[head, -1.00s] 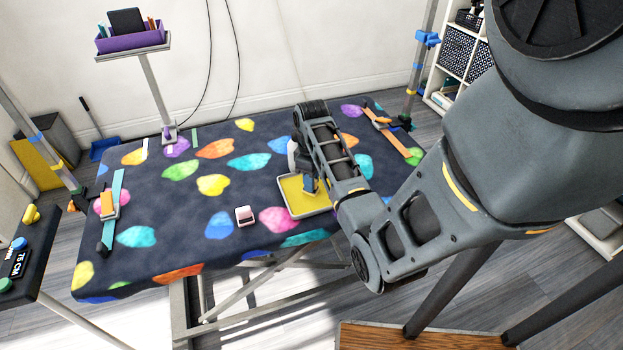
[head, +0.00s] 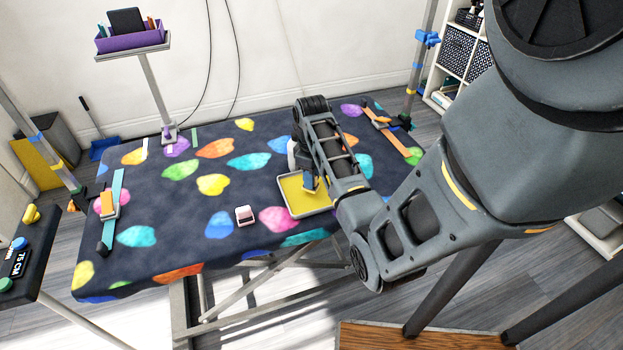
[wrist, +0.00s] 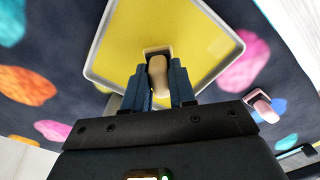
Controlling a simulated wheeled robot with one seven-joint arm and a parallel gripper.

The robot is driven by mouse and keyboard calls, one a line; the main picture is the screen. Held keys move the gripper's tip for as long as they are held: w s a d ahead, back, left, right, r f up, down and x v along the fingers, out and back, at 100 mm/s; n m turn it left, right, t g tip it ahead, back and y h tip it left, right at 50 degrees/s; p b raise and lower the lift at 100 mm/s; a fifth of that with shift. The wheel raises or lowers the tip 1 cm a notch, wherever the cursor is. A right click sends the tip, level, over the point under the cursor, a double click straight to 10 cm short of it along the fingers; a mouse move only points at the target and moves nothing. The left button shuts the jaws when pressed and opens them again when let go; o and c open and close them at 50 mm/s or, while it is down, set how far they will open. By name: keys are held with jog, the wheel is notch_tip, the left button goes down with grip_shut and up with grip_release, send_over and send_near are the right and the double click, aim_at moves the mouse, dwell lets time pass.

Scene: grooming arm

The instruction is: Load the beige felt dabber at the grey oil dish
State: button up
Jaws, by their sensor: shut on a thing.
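My gripper (wrist: 158,88) has its blue fingers shut on the beige felt dabber (wrist: 158,75), whose rounded beige body shows between them in the wrist view. A small dark, pale-edged piece shows at the dabber's far end. The gripper is over a yellow tray with a grey rim (wrist: 92,62); I cannot tell whether the dabber touches the tray. In the head view the tray (head: 297,205) lies near the table's front edge, and my arm covers part of it. I cannot make out a separate grey oil dish in either view.
A pink-and-white block (head: 245,215) sits left of the tray. A white bottle (head: 292,153) stands behind it, close to my arm. The dark, colour-spotted tabletop (head: 180,205) is largely clear on the left.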

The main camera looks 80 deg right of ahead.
jog(key=shift+r, duration=2.85)
